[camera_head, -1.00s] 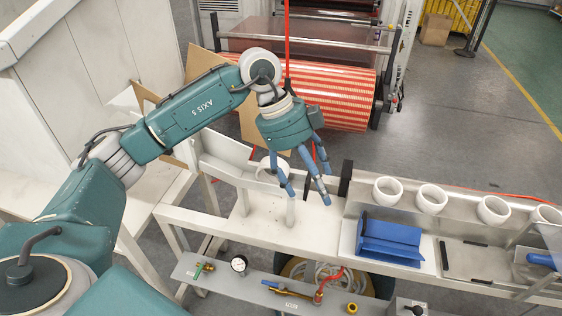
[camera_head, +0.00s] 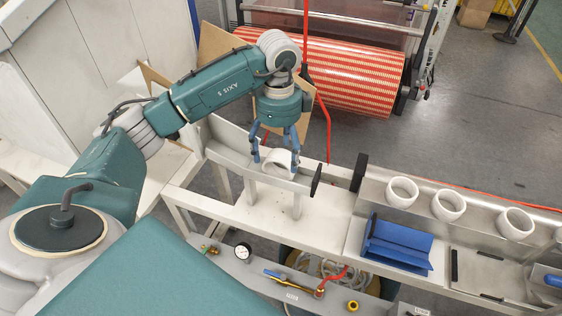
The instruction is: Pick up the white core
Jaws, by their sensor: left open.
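A white core (camera_head: 277,163), a short ring, lies in the grey-white trough (camera_head: 228,153) at the centre of the head view. My left gripper (camera_head: 275,168) points down over it, with its blue fingers spread open on either side of the core. The fingers partly cover the core, and I cannot tell whether they touch it. Several more white cores (camera_head: 401,191) stand in a row on the metal bench at the right. My right gripper is not in view.
A blue V-shaped holder (camera_head: 397,245) sits on the bench right of centre. A dark upright plate (camera_head: 316,179) stands at the trough's right end. A red-and-yellow striped roll (camera_head: 345,75) is behind. A gauge (camera_head: 243,250) and valves line the front ledge.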

